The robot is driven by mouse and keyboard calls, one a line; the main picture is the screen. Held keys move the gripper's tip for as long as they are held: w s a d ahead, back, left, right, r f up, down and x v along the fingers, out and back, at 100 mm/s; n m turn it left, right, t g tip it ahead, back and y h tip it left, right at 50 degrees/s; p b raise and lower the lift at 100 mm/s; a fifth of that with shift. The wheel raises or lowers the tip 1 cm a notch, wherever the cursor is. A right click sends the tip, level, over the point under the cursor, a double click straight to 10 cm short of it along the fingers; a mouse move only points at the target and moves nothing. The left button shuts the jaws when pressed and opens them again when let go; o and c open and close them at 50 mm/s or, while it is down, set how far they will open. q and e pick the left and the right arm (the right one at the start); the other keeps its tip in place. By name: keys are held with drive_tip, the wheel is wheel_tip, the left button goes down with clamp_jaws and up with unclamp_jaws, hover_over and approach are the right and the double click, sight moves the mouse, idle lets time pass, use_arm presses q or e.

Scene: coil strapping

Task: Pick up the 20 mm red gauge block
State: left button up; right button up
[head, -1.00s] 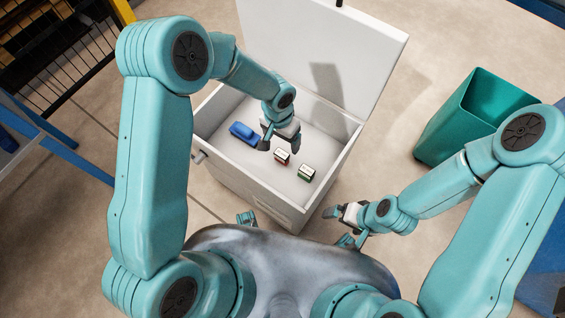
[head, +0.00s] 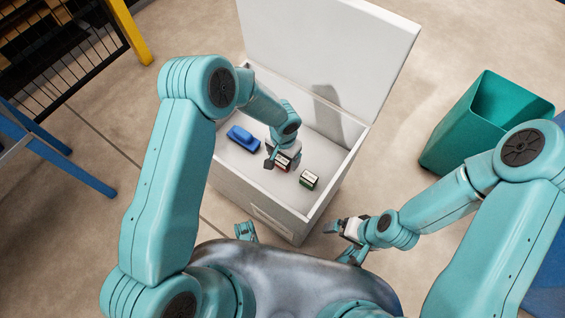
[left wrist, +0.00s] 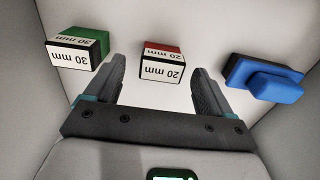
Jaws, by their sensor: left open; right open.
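The red gauge block (left wrist: 162,63), with a white label reading 20 mm, lies on the floor of the white chest (head: 325,190).
A green 30 mm block (head: 310,179) lies to the right of the red one in the head view. A blue object (head: 243,138) lies to its left. The chest's lid (head: 330,50) stands open behind. A green bin (head: 485,120) stands at the right.

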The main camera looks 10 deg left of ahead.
use_arm(q)
wheel_tip(320, 180, down, 4)
drive_tip(key=shift+a+f+b, duration=0.1)
drive_tip(key=shift+a+b, duration=0.05)
drive_tip(key=shift+b, duration=0.45)
drive_tip(key=c, duration=1.1)
drive_tip(key=shift+r, duration=0.2)
